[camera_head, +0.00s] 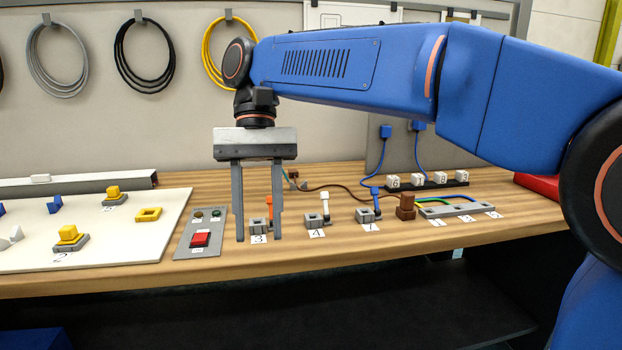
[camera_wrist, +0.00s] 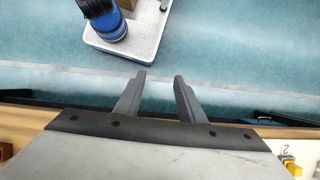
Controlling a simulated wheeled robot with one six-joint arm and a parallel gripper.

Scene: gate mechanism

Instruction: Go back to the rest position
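My gripper (camera_head: 259,238) points down over the wooden workbench (camera_head: 350,245) in the head view, with its two grey fingers spread apart. Nothing shows between the fingertips. In the picture, the fingers stand on either side of the grey socket labelled 3 (camera_head: 257,226) and an orange lever (camera_head: 269,211), partly covering them. I cannot tell the exact height of the tips above the bench. The wrist view also shows my gripper (camera_wrist: 159,77) with a clear gap between the fingers, against the blue floor (camera_wrist: 240,45) beyond the bench edge.
A panel with a red button (camera_head: 200,239) lies left of the fingers. A white board (camera_head: 110,245) with yellow and blue blocks is farther left. Right are socket 4 (camera_head: 315,222), another socket (camera_head: 366,216), a brown block (camera_head: 405,207) and cables. Coiled cables (camera_head: 146,55) hang behind.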

